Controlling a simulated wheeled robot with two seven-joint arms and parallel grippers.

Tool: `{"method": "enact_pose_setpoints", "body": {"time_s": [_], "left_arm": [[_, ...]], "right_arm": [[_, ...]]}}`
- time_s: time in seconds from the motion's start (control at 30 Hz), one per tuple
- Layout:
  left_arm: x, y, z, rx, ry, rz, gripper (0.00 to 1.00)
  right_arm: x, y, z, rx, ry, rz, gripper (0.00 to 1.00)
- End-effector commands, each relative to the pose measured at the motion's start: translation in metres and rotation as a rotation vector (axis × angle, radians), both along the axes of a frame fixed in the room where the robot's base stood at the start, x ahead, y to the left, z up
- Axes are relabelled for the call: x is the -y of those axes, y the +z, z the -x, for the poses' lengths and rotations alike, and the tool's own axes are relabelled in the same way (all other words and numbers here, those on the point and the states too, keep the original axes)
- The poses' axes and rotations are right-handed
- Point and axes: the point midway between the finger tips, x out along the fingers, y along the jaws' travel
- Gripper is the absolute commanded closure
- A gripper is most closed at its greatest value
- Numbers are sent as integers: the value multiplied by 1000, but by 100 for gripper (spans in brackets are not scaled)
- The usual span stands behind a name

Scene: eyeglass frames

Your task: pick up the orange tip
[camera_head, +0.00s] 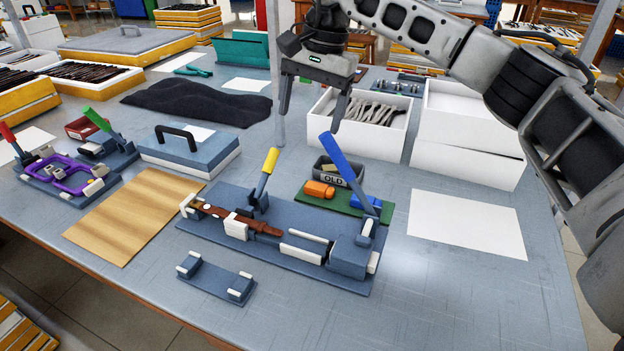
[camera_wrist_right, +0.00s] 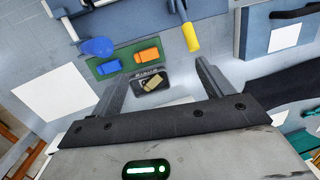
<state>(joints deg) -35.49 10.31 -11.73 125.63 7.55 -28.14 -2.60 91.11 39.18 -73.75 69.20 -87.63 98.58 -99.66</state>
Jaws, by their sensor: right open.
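The orange tip (camera_head: 318,189) lies on a small green mat (camera_head: 345,206), to the left of a blue tip (camera_head: 366,204). In the right wrist view the orange tip (camera_wrist_right: 147,56) shows in full, beyond the fingertips and between their lines. My right gripper (camera_head: 309,120) is open with nothing between its fingers. It hangs well above the table, above and behind the orange tip in the head view. In the right wrist view my right gripper (camera_wrist_right: 159,74) also shows its fingers spread. My left gripper is not in view.
A dark box marked OLD (camera_head: 336,172) stands just behind the mat. A raised blue lever (camera_head: 347,165) and a yellow lever (camera_head: 266,172) rise from the blue fixture (camera_head: 215,243) nearby. A white bin (camera_head: 345,139) of parts stands behind. White paper (camera_head: 465,222) lies right.

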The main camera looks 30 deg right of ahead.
Motion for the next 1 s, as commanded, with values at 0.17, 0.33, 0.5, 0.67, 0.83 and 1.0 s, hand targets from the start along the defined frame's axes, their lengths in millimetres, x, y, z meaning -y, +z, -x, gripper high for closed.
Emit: {"method": "enact_pose_setpoints", "body": {"time_s": [0.17,0.33,0.5,0.67,0.83,1.0], "left_arm": [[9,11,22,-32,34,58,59],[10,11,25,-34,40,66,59],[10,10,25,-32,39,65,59],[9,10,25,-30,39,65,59],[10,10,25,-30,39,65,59],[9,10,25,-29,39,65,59]], "right_arm": [[17,-6,8,-40,19,159,21],[21,-32,10,-51,23,187,21],[21,-70,11,-51,23,186,21],[20,-99,10,-49,23,183,21],[20,-114,10,-46,22,182,21],[22,-128,9,-49,21,182,21]]}}
